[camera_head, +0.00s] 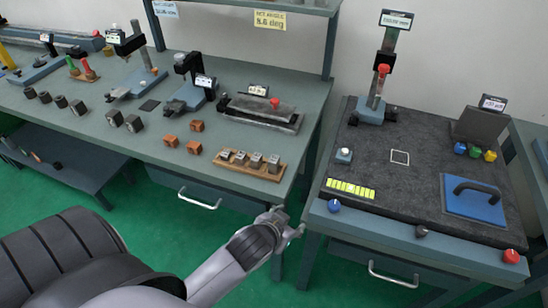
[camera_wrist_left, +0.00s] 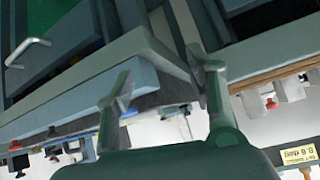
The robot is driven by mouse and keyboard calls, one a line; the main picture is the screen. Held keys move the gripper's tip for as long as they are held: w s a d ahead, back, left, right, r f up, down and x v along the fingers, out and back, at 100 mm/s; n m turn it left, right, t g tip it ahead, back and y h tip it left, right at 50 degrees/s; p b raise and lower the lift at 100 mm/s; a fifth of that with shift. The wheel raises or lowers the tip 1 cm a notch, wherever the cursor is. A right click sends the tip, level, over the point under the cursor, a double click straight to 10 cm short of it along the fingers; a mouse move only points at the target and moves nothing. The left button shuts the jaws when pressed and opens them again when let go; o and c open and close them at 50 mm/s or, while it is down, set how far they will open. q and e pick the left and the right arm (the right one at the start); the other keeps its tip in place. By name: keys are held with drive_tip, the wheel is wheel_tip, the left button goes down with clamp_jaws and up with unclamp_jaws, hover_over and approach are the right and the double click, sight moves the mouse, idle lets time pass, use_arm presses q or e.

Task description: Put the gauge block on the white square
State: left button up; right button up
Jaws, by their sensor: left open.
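The white square (camera_head: 400,157) is a thin white outline on the dark surface plate at the right bench, and its inside looks empty. A small grey-blue block with a pale top (camera_head: 343,156) sits left of it on the plate; I cannot tell whether it is the gauge block. Several small metal blocks (camera_head: 255,161) stand on a wooden tray at the left bench's front right corner. My left gripper (camera_head: 290,222) is open and empty, in front of the gap between the benches. Its spread fingers show in the left wrist view (camera_wrist_left: 157,88). My right gripper is not in view.
On the right bench are a stand with a red knob (camera_head: 383,69), a yellow-green strip (camera_head: 350,189), a blue plate with a black handle (camera_head: 475,198) and several coloured knobs. The plate around the square is clear.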

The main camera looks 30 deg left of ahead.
use_arm(q)
drive_tip(key=w+d+r+m+t+h, duration=0.1)
drive_tip(key=w+d+r+t, duration=0.2)
drive_tip(key=r, duration=0.5)
drive_tip(key=w+d+r+t+h, duration=0.1)
drive_tip(key=w+r+t+h, duration=0.1)
drive_tip(key=w+r+t, duration=0.35)
drive_tip(key=w+d+r+m+t+h, duration=0.15)
drive_tip(key=w+r, duration=0.25)
drive_tip(key=r, duration=0.6)
drive_tip(key=s+d+r+m+g+h, duration=0.2)
drive_tip(key=d+r+m+g+h, duration=0.4)
drive_tip(key=m+h, duration=0.25)
drive_tip(key=s+d+r+m+g+h, duration=0.2)
drive_tip(key=d+r+m+g+h, duration=0.25)
drive_tip(key=d+m+h, duration=0.35)
drive_tip(key=n+g+y, duration=0.5)
drive_tip(key=g+y, duration=0.4)
drive_tip(key=y, duration=1.1)
approach(274, 159)
drive_tip(key=shift+m, duration=0.3)
wheel_tip(274, 159, down, 5)
drive_tip(key=p, duration=0.2)
drive_tip(key=shift+d+r+p, duration=0.1)
drive_tip(key=shift+d+p, duration=0.05)
drive_tip(key=shift+p, duration=0.2)
wheel_tip(274, 159, down, 5)
drive_tip(key=shift+r+p, duration=0.15)
drive_tip(key=shift+p, duration=1)
drive_tip(key=shift+f, duration=0.45)
